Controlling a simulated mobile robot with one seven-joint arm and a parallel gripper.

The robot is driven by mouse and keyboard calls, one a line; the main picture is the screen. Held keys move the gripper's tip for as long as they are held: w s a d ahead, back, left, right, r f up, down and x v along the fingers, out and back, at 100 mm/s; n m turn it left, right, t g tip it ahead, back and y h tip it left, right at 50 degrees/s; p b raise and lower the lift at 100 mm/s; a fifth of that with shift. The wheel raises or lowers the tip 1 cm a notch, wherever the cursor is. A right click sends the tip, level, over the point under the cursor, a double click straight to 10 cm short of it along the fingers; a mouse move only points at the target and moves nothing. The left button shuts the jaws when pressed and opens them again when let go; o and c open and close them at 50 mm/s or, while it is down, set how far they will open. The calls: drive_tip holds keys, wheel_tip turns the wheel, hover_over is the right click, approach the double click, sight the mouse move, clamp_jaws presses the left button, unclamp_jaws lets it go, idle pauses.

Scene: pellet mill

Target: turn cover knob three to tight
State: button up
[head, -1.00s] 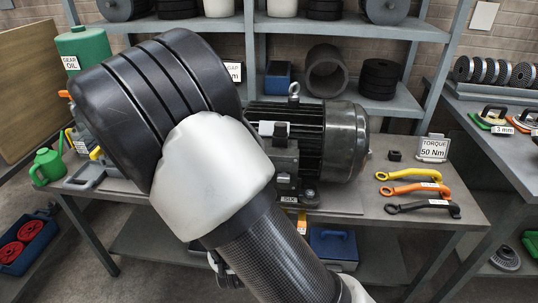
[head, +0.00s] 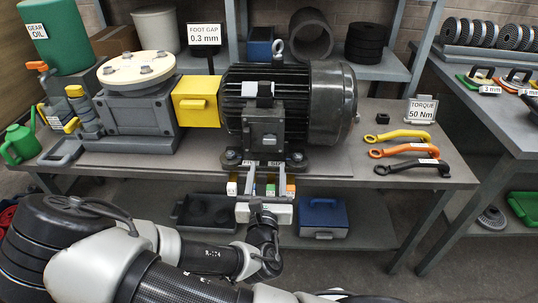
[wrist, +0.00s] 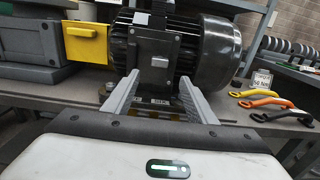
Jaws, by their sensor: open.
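A cream round cover (head: 130,75) lies on a grey block-shaped housing (head: 140,112) left of the motor in the head view. Several small grey knobs (head: 146,70) stand on it; I see no numbers on them, so I cannot tell which is three. My gripper (head: 260,182) is low in front of the motor's foot, well right of the cover and apart from it. In the wrist view its two grey fingers (wrist: 155,98) are spread with nothing between them. The cover is not in the wrist view; only part of the grey housing (wrist: 28,45) shows at the left.
A yellow box (head: 196,101) sits between housing and black motor (head: 290,105). Yellow, orange and black wrenches (head: 404,152) lie right, near a "TORQUE 50 Nm" sign (head: 421,115). A "FOOT GAP 0.3 mm" sign (head: 204,35) stands behind. The bench front edge is near my gripper.

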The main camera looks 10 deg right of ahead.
sight(269, 142)
drive_tip(key=b+x, duration=0.4)
drive_tip(key=x, duration=0.7)
drive_tip(key=c, duration=1.1)
